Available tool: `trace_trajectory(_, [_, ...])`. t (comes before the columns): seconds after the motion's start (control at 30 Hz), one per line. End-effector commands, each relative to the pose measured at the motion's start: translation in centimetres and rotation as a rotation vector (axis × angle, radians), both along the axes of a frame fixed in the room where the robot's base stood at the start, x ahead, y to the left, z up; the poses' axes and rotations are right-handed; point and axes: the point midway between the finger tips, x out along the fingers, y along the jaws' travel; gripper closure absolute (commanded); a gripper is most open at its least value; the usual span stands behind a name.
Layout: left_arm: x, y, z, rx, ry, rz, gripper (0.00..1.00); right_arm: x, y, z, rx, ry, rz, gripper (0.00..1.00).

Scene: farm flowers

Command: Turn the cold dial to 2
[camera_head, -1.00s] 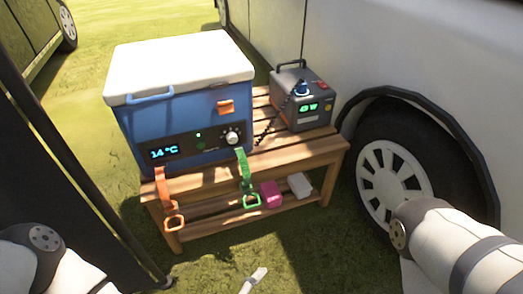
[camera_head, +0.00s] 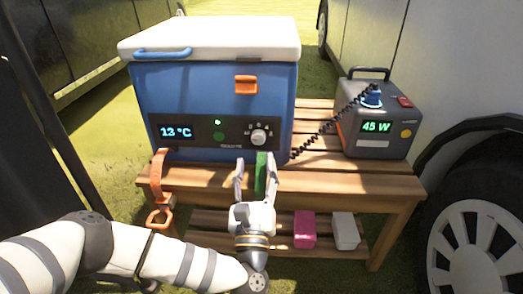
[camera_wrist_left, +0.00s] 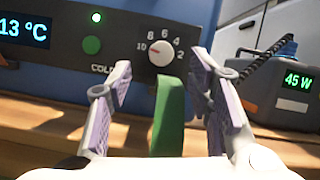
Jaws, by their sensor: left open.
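The cold dial (camera_head: 258,137) is a round white knob on the dark front panel of the blue cooler (camera_head: 200,85). In the left wrist view the dial (camera_wrist_left: 161,53) has the numbers 10, 8, 6, 4 and 2 around it, and its red mark points left, toward 10. The panel display (camera_head: 176,132) reads 13 °C. My left gripper (camera_head: 256,165) is open just below and in front of the dial, apart from it. The green strap (camera_wrist_left: 168,115) stands between its fingers; contact is unclear. My right gripper is out of view.
The cooler stands on a slatted wooden bench (camera_head: 350,178). A power box (camera_head: 375,120) reading 45 W stands right, with a coiled cable toward the cooler. An orange strap (camera_head: 157,185) hangs left. Pink (camera_head: 305,230) and white (camera_head: 345,230) blocks lie on the lower shelf.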

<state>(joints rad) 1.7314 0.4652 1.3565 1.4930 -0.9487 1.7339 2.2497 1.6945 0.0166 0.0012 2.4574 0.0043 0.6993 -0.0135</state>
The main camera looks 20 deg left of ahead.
Motion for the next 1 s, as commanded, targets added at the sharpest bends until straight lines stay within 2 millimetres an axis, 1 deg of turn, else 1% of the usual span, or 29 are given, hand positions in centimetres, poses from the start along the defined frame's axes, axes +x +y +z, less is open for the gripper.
trace_trajectory(0.03, [1.1, 0.4, 0.3, 0.002, -0.001, 0.002, 0.53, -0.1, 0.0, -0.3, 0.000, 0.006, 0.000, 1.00])
trace_trajectory(0.1, [2.5, 0.8, 0.8, 0.002, 0.000, 0.002, 0.53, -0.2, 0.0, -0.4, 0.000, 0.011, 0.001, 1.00])
trace_trajectory(0.23, [4.3, 1.3, 1.6, 0.002, 0.001, 0.000, 0.53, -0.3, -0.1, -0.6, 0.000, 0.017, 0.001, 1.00])
trace_trajectory(0.37, [5.0, 1.5, 2.0, 0.002, 0.003, -0.002, 0.53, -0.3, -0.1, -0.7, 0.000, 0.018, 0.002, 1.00])
trace_trajectory(0.57, [5.1, 1.6, 2.1, 0.002, 0.003, -0.002, 0.53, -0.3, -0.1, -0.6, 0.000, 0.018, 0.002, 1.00])
trace_trajectory(0.6, [5.1, 1.5, 2.1, 0.002, 0.003, -0.002, 0.56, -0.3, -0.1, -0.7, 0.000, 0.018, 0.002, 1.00])
trace_trajectory(0.67, [5.1, 1.5, 2.1, 0.002, 0.003, -0.002, 0.69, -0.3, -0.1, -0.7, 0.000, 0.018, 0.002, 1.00])
trace_trajectory(0.7, [5.1, 1.5, 2.1, 0.002, 0.003, -0.002, 0.78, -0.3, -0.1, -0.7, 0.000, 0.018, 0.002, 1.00])
trace_trajectory(0.8, [5.1, 1.5, 2.1, 0.002, 0.004, -0.002, 1.00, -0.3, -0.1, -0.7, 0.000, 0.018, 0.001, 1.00])
trace_trajectory(1.0, [5.1, 1.5, 2.1, 0.007, 0.005, -0.002, 1.00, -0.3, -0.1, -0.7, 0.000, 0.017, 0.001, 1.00])
